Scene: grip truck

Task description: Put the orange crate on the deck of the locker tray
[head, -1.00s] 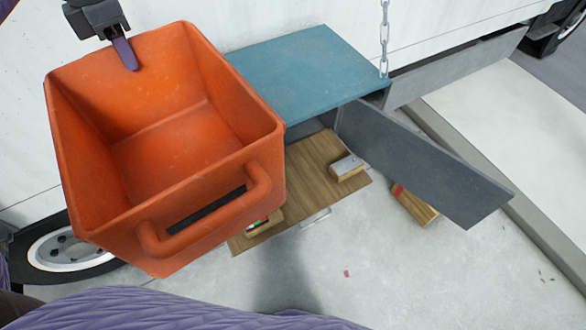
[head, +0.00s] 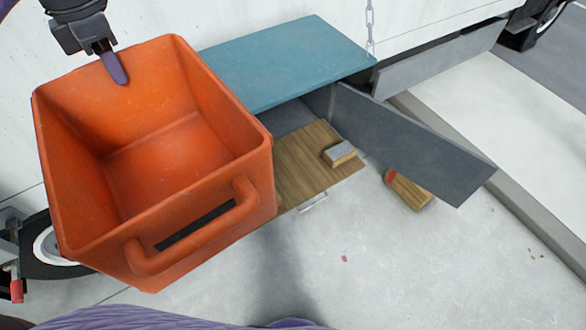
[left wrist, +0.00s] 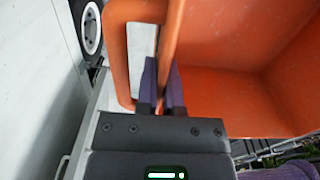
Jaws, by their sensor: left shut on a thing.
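The orange crate (head: 140,200) is large and empty inside, held up in the air at the left of the head view. My left gripper (head: 116,68) is shut on its far rim; in the left wrist view the two purple fingers (left wrist: 162,88) pinch the crate's wall (left wrist: 240,95) beside a handle. The locker tray (head: 300,165) is a wooden-topped deck pulled out below a teal-topped locker (head: 285,65). The crate hides the tray's left part. A small wooden block with a grey top (head: 340,154) lies on the tray's right part.
A grey locker door (head: 415,145) hangs open to the right of the tray. A wooden block with a red mark (head: 408,189) lies on the concrete floor below it. A chain (head: 370,28) hangs by the locker's right end. A wheel (head: 55,250) stands at lower left.

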